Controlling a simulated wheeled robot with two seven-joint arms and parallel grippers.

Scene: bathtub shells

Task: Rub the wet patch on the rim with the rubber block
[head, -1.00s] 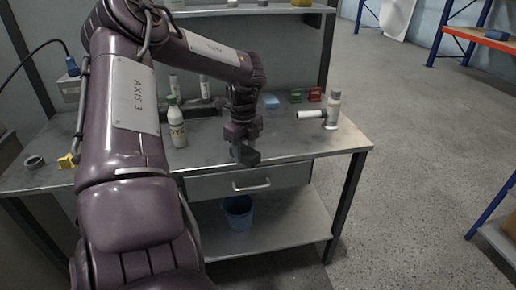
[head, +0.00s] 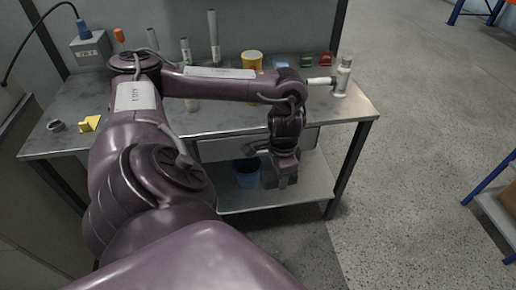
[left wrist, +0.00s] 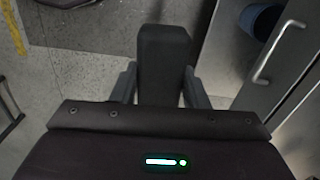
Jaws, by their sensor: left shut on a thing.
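My left gripper (head: 286,180) hangs in front of the metal bench, below its top edge and over the lower shelf in the head view. In the left wrist view its two fingers are closed on the sides of a dark, rectangular rubber block (left wrist: 163,60), which sticks out beyond the fingertips. The block touches nothing else that I can see. No tub rim and no wet patch can be made out in either view. My right gripper does not show.
The metal bench (head: 85,133) carries a yellow tub (head: 252,60), a grey bottle (head: 343,76), a yellow piece (head: 90,124) and a dark ring (head: 56,126). A blue bucket (head: 246,172) stands on the lower shelf. The concrete floor (head: 430,120) to the right is open.

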